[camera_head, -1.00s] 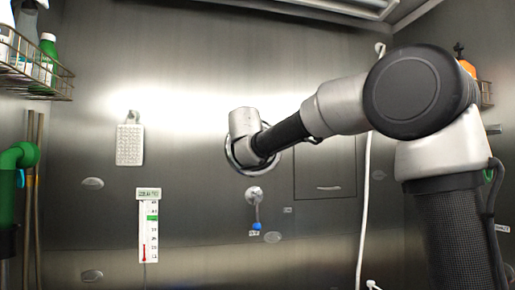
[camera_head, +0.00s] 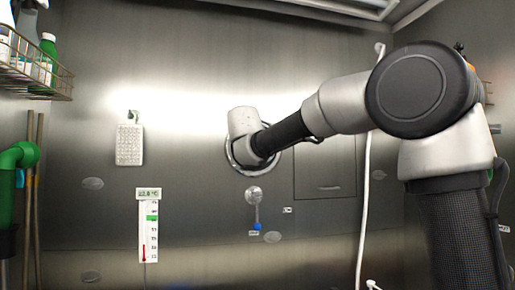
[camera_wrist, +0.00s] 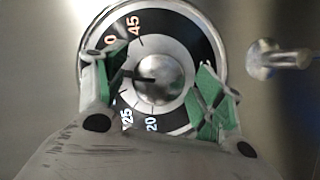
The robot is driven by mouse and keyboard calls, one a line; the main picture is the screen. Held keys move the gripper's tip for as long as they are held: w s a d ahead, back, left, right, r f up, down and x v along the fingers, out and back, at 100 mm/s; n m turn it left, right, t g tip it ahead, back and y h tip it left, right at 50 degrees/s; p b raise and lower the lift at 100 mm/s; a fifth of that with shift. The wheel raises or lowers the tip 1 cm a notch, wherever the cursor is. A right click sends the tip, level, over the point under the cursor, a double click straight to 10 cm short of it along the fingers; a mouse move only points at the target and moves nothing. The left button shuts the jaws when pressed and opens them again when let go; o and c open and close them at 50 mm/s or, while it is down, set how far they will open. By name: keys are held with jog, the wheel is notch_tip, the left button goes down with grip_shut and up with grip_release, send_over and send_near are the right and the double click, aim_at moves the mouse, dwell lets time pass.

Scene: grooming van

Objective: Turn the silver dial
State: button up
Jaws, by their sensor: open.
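The silver dial (camera_wrist: 160,80) is round, with a domed silver centre, a dark pointer mark and a black ring with orange and white numbers such as 45 and 20. It is on the metal wall. In the head view only its outer rim (camera_head: 232,160) shows behind my wrist. My gripper (camera_wrist: 158,72) is open in the wrist view, its green-padded fingers on either side of the centre knob, over the numbered ring. I cannot tell whether they touch it. In the head view the fingers are hidden behind my wrist.
A silver lever (camera_head: 255,205) with a blue tip is just below the dial; its silver mount also shows in the wrist view (camera_wrist: 268,60). A thermometer (camera_head: 149,230) and a white pad (camera_head: 129,145) are to the left. A white hose (camera_head: 366,200) hangs to the right.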

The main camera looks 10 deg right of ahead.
jog(key=v, duration=1.1)
jog(key=shift+s+a, duration=0.15)
